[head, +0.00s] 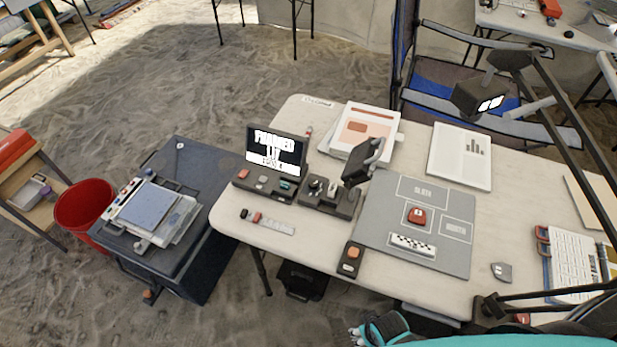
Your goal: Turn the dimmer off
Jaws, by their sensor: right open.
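A small black control box (350,258) with an orange button lies at the table's front edge, left of the grey mat. Another black unit (327,195) with a round knob and a lever stands behind it. I cannot tell for sure which of them is the dimmer. A desk lamp head (481,97) on a jointed arm hangs over the back of the table, its panel lit white. My right gripper (358,333), black and teal, is open at the bottom edge, in front of and below the control box, apart from it. My left gripper is not in view.
A grey sorting mat (376,235) holds a red piece and a checkered strip. A dark side cart (200,215) and red bin (85,204) are left.

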